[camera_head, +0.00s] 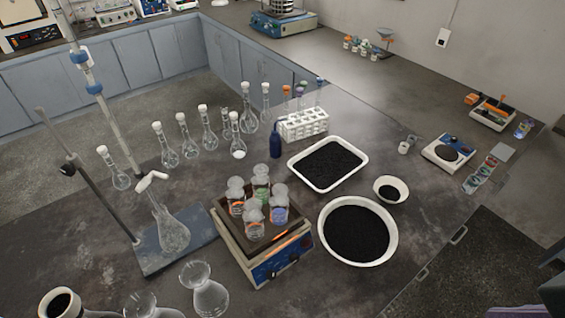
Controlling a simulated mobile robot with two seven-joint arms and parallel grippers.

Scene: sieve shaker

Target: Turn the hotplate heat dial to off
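A small white device (440,161) with a round black plate and a blue panel stands on the bench at right; it looks like a hotplate. Its dial is too small to make out. A larger box-shaped device (224,237) with a dark top and a blue front panel (275,267) stands at front centre, with several stoppered flasks on it. Which of the two is the task's hotplate I cannot tell for certain, and no dial setting can be read. Neither of my grippers shows in the head view.
A tray (295,167) and a round basin (390,252) of black granules lie between the two devices, beside a smaller bowl (402,183). Several glass flasks (174,235) and a burette stand (85,200) fill the left. Dark parts at the lower right edge are unclear.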

